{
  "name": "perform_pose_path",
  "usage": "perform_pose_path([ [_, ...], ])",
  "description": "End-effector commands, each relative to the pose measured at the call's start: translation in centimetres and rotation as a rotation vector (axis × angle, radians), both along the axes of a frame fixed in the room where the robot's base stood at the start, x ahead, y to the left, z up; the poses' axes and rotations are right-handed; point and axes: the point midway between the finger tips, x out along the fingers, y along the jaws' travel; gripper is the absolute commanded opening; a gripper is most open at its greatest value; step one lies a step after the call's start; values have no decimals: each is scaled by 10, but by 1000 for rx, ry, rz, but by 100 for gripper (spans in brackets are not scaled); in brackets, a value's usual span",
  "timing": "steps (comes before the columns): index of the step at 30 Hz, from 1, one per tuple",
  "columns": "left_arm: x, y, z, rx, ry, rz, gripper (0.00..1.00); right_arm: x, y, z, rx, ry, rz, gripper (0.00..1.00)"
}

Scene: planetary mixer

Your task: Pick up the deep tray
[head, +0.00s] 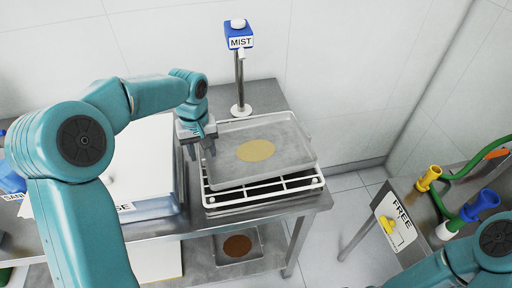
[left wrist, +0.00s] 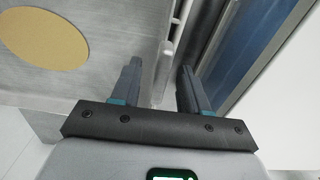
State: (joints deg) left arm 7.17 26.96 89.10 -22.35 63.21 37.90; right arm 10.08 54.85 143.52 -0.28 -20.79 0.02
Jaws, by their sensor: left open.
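A grey metal tray (head: 285,133) with a yellow disc lies on top of a white wire rack (head: 299,186) on the steel table. Another grey tray (head: 261,255) with a brown disc sits on the shelf below. I cannot tell which one is the deep tray. My left gripper (head: 198,151) is open and empty at the left edge of the upper tray. My right gripper is out of view.
A blue MIST box (head: 239,38) on a post stands behind the rack. A large white-topped box (head: 139,178) is close on the left. At right stands a steel bench with a FREE sign (head: 398,222) and coloured fittings. A wall is behind.

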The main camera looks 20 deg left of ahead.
Motion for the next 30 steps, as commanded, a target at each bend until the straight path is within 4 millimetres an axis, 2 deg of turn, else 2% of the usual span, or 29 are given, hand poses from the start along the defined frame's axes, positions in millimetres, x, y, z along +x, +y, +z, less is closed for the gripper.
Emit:
perform_pose_path([
  [7,0,0,-3,1,-1,0,45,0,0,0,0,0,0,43],
  [11,0,0,-2,1,-1,0,2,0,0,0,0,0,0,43],
  [12,0,0,-2,1,-1,0,0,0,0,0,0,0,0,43],
  [23,1,0,0,0,-2,0,0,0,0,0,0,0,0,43],
  [26,1,0,8,1,-4,0,0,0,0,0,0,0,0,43],
  [30,1,0,31,1,-7,0,0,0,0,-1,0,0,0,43],
])
